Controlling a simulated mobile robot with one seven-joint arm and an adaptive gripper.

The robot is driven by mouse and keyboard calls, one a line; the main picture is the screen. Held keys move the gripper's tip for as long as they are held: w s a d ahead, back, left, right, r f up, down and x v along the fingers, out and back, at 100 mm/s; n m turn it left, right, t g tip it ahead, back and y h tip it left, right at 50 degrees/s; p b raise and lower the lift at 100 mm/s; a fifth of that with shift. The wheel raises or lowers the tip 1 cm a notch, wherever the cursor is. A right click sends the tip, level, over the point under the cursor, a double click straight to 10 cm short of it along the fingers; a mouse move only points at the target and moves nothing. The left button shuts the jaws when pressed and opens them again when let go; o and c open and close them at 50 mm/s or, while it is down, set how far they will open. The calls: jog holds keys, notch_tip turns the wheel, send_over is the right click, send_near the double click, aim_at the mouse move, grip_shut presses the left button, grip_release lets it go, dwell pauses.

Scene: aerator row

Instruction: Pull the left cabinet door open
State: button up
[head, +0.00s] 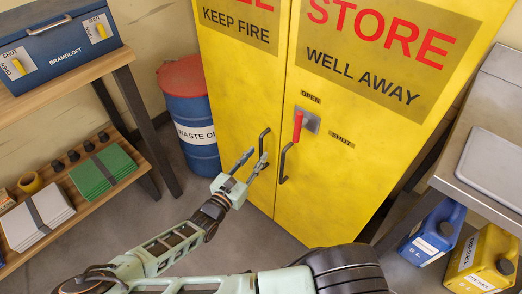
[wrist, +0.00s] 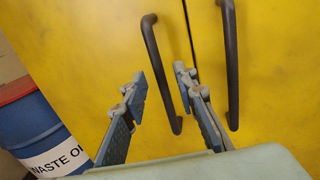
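The yellow cabinet's left door (head: 232,95) looks closed, flush with the right door (head: 345,185). Its dark bar handle (head: 264,143) is upright near the seam; in the wrist view this left handle (wrist: 161,75) runs between my fingers. My gripper (head: 254,161) is open at the left door's handle; in the wrist view its fingertips (wrist: 160,80) are on either side of the bar, and I cannot tell whether they touch it. The right handle (wrist: 230,65) is just right of my right finger. A red lever (head: 298,125) stands roughly upright below the OPEN label.
A blue waste-oil drum (head: 196,130) with a red lid stands close left of the cabinet. A wooden bench (head: 75,75) with a blue toolbox (head: 62,45) is at the left. A metal table (head: 455,170) is at the right, with blue and yellow jugs below. Some floor before the cabinet is clear.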

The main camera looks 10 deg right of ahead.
aim_at(260, 151)
jog(key=shift+x, duration=2)
grip_shut()
